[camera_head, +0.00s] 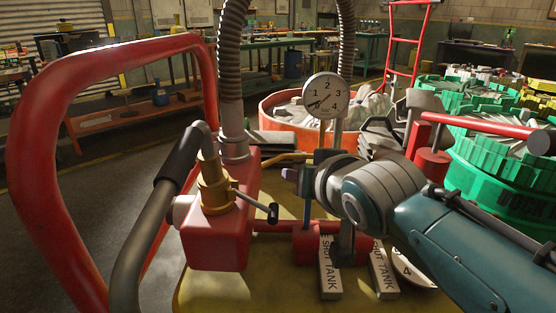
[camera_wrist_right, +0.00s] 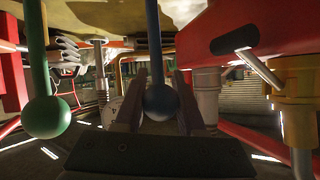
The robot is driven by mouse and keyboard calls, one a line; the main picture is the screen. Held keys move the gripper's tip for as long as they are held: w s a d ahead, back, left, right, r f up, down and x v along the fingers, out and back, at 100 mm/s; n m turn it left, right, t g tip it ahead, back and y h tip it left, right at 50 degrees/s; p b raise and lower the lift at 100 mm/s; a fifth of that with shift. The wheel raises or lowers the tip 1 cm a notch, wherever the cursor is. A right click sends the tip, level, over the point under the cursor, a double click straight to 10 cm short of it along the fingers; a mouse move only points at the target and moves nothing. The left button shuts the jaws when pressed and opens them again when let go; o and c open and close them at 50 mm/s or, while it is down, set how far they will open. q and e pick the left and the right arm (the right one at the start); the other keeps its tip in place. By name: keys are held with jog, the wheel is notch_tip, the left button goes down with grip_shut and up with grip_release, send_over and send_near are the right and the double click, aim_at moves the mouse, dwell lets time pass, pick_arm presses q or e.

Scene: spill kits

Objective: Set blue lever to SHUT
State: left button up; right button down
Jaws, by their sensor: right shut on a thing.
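The blue lever (camera_wrist_right: 160,101) shows in the right wrist view as a dark blue ball on a stem, between the two fingers of my right gripper (camera_head: 303,178). The gripper is shut on it. In the head view the gripper and my forearm hide most of the lever, so I cannot read its setting there. Below the gripper are a red valve body (camera_head: 308,244) and two plates lettered SHUT and TANK, a left plate (camera_head: 330,268) and a right plate (camera_head: 384,270). My left gripper is not in view.
A green ball lever (camera_wrist_right: 45,116) stands beside the blue one. A red pump block with a brass fitting (camera_head: 214,186), a black-gripped handle (camera_head: 180,155), a ribbed hose (camera_head: 231,60), a gauge (camera_head: 326,95) and a red frame bar (camera_head: 35,150) crowd the space. Green drums (camera_head: 500,180) stand right.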

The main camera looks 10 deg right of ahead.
jog(key=c, duration=0.8)
grip_release()
jog(key=shift+s+f, duration=0.15)
jog(key=shift+f, duration=0.2)
jog(key=o, duration=0.3)
jog(key=shift+r, duration=0.15)
jog(key=p+v, duration=0.5)
jog(key=v, duration=0.5)
